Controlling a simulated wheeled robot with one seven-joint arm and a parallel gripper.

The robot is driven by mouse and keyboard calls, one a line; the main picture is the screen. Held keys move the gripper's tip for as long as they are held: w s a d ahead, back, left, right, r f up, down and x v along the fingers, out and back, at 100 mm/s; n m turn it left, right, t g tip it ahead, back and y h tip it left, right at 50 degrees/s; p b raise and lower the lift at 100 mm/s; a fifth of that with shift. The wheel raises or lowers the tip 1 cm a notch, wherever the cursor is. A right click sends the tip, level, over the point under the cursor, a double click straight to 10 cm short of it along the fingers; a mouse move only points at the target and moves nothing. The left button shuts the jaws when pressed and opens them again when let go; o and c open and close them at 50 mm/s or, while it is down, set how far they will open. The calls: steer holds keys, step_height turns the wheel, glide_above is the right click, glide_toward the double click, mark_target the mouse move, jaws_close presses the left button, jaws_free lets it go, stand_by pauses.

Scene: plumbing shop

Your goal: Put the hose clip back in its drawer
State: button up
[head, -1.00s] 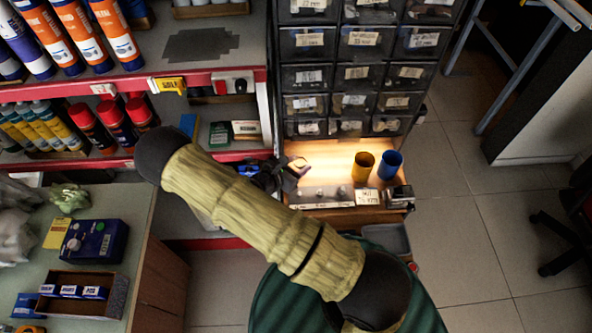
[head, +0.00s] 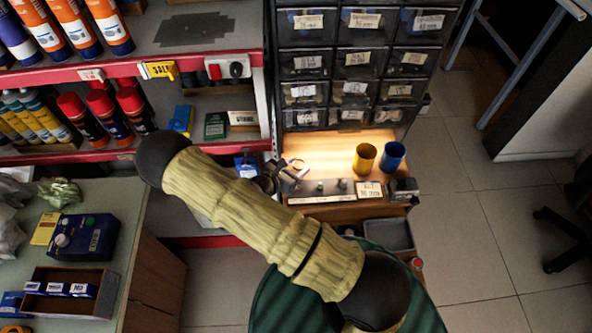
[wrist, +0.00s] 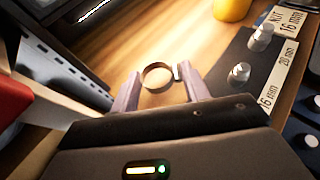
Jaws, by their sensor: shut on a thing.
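The hose clip (wrist: 144,80), a thin metal ring with a small screw housing, is between the two fingers of my gripper (wrist: 160,90) in the wrist view. The fingers are shut on it, one at each side. In the head view my gripper (head: 290,177) is small and dark, over the left end of the lit wooden ledge (head: 325,150). I cannot tell if the clip touches the wood. The cabinet of small dark drawers (head: 318,63) stands behind and above the ledge. Its drawers look closed and their labels are too small to read.
A yellow cup (head: 364,157) and a blue cup (head: 392,161) stand on the ledge's right side. A strip with metal fittings (wrist: 250,62), labelled 16 mm and 20 mm, lies to the gripper's right. Red-edged shelves (head: 200,70) stand left.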

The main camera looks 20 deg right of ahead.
steer(key=shift+f+b, duration=0.35)
steer(key=shift+f, duration=0.5)
steer(key=shift+w+d+f, duration=0.1)
steer(key=shift+w, duration=0.35)
steer(key=shift+f, duration=0.1)
steer(key=o, duration=0.6)
steer(key=shift+o, duration=0.2)
